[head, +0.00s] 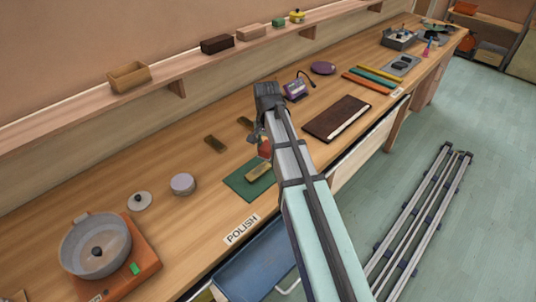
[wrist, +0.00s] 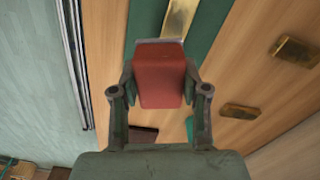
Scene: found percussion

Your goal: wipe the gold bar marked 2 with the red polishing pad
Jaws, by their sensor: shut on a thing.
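The red polishing pad (wrist: 161,78) is held between the two fingers of my gripper (wrist: 160,85), which is shut on it. In the head view the pad (head: 265,149) shows just beyond a gold bar (head: 259,172) lying on a green mat (head: 238,184). The wrist view shows that gold bar (wrist: 180,20) past the pad's far edge, partly hidden by it. I cannot tell whether pad and bar touch. Two other gold bars (head: 215,143) (head: 245,122) lie on the bare wood behind the mat. No number on any bar is readable.
A "POLISH" label (head: 241,229) is at the bench's front edge. A dark brown book-like slab (head: 337,118) lies right of my arm. A shelf (head: 190,65) runs along the wall.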

